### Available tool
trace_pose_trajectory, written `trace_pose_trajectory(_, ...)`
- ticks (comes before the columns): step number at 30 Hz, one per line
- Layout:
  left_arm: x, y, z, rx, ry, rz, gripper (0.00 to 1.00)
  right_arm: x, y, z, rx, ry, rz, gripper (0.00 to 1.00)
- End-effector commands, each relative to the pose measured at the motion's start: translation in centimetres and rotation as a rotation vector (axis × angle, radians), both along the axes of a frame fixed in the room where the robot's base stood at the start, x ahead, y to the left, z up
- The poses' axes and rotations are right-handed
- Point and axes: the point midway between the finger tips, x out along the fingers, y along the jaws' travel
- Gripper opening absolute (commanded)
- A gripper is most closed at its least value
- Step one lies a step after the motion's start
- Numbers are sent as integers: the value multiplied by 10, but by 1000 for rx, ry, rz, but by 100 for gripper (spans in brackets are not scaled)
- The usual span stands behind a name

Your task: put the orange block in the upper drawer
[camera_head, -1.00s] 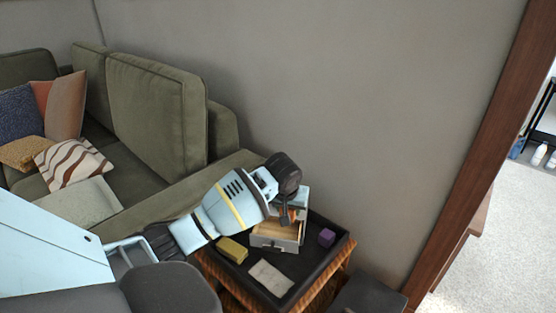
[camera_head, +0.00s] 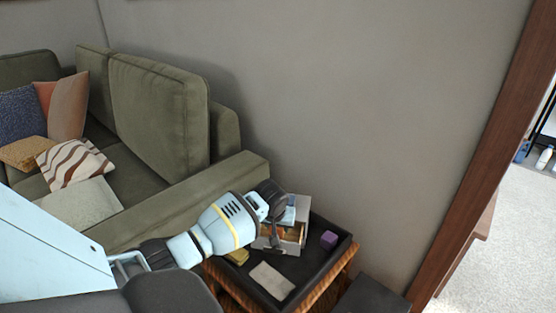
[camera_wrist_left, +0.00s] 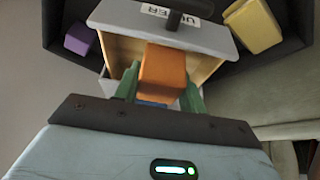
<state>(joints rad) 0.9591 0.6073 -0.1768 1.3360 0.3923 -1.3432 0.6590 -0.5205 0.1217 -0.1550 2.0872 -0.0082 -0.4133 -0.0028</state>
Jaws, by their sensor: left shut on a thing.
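The orange block (camera_wrist_left: 162,72) is held between the green fingers of my left gripper (camera_wrist_left: 161,88), which is shut on it. In the wrist view the block overlaps the open, wood-lined drawer (camera_wrist_left: 205,38), whose front has a dark handle and a partly covered label. I cannot tell whether the block touches the drawer floor. In the head view my left gripper (camera_head: 276,240) is at the small drawer unit (camera_head: 301,208) and hides part of the open drawer (camera_head: 292,247). My right gripper is not in view.
The unit stands on a black tray table (camera_head: 325,262). A purple block (camera_head: 328,240) is to its right, a yellow block (camera_head: 238,256) to its left and a pale flat piece (camera_head: 272,280) in front. The sofa arm (camera_head: 190,200) is close behind my left arm.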

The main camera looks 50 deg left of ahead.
Motion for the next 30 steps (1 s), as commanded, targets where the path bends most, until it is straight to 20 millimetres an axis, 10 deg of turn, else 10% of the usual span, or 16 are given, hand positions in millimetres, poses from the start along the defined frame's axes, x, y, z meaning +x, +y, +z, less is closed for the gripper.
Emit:
trace_pose_trajectory(26,0,0,-41,1,-1,0,18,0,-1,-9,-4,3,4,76)
trace_pose_trajectory(27,0,0,-41,0,-1,0,42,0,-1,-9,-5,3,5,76)
trace_pose_trajectory(30,0,0,-41,0,-1,0,55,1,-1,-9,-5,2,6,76)
